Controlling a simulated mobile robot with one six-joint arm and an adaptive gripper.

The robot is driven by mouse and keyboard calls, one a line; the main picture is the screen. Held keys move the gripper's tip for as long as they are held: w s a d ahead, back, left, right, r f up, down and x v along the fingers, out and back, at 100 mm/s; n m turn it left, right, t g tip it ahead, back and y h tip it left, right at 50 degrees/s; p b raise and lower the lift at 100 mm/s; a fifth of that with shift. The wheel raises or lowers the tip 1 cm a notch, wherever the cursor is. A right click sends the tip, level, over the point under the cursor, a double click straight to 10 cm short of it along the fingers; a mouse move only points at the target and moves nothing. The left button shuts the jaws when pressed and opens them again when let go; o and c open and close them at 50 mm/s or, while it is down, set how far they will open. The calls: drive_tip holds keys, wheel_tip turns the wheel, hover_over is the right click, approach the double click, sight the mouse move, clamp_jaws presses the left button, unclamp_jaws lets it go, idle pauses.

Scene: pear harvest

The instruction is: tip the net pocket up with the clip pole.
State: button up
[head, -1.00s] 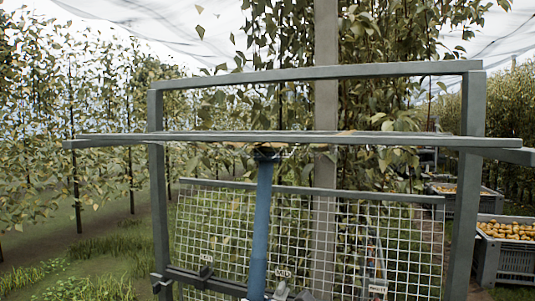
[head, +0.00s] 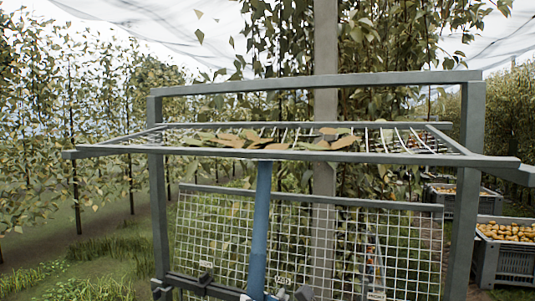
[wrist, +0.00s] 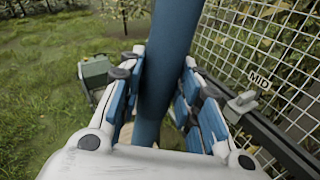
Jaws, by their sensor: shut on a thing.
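The blue clip pole (head: 262,215) stands almost upright in the head view. Its top end reaches the net pocket's near bar; whether it touches there I cannot tell. The net pocket (head: 400,156) is a grey frame with a pale net, holding several brown and green leaves. It slopes, its far bar showing above its near bar. In the wrist view my gripper (wrist: 160,70) is shut on the pole (wrist: 168,40), blue pads on both sides of the shaft. The gripper is not clearly seen in the head view.
A grey upright frame (head: 475,110) surrounds the pocket. A wire mesh panel (head: 215,225) stands below, with a dark rail carrying a clip labelled MID (wrist: 245,102). A crate of pears (head: 503,262) stands at right. Grass and trees lie to the left.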

sight(257, 286)
drive_tip(key=shift+r+p, duration=1.7)
drive_tip(key=shift+r, duration=1)
drive_tip(key=shift+f, duration=0.15)
wheel_tip(257, 286, down, 15)
drive_tip(key=b, duration=1.4)
idle(0.3)
drive_tip(key=s+a+f+b, duration=0.1)
drive_tip(key=s+a+b, duration=0.1)
drive_tip(key=s, duration=0.3)
drive_tip(key=s+a+f+b, duration=0.2)
drive_tip(key=s+b, duration=0.2)
drive_tip(key=s, duration=0.2)
drive_tip(key=shift+s, duration=0.2)
idle(0.8)
